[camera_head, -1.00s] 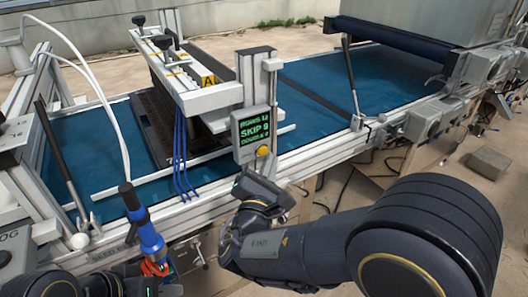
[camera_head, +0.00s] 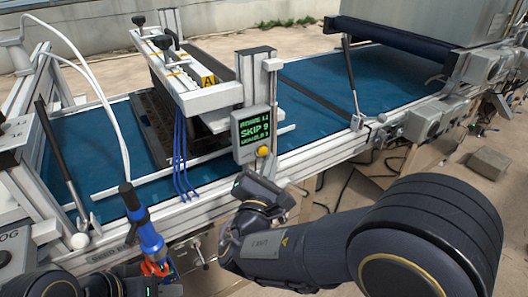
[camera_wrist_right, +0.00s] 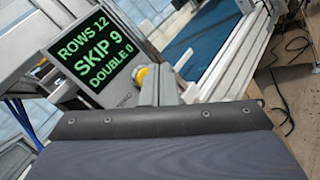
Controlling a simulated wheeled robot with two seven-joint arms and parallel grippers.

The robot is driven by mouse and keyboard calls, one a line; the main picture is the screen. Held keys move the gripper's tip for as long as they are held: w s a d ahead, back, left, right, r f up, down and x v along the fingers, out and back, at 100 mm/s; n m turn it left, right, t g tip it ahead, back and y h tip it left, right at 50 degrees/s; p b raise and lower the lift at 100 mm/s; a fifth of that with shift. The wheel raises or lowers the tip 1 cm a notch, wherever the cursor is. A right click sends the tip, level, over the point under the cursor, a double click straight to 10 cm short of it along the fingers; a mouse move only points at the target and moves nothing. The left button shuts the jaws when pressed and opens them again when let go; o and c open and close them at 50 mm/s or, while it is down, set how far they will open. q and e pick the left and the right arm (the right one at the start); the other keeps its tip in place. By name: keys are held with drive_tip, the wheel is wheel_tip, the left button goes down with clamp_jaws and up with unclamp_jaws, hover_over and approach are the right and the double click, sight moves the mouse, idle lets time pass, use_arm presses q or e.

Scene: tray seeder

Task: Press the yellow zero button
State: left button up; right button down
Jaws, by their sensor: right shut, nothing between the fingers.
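The display (camera_wrist_right: 98,52) there reads ROWS 12, SKIP 9, DOUBLE 0. My right gripper (camera_head: 250,181) is shut and empty, a little below and in front of the button in the head view. A gap shows between them.
Blue tubes (camera_head: 180,150) hang left of the display. Metal rails edge the belt.

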drive_tip(key=shift+w+a, duration=0.1)
idle(0.7)
drive_tip(key=shift+w+a, duration=0.15)
drive_tip(key=shift+w, duration=0.1)
drive_tip(key=shift+w+a, duration=0.3)
drive_tip(key=shift+w, duration=0.1)
idle(0.9)
drive_tip(key=shift+s+b, duration=0.1)
drive_tip(key=shift+b, duration=0.2)
drive_tip(key=shift+s+d, duration=0.5)
drive_tip(key=shift+s, duration=0.15)
drive_tip(key=shift+s+d, duration=0.1)
drive_tip(key=s+d, duration=0.1)
drive_tip(key=s, duration=0.1)
drive_tip(key=s+d+b, duration=0.1)
drive_tip(key=s, duration=0.1)
drive_tip(key=shift+d, duration=0.4)
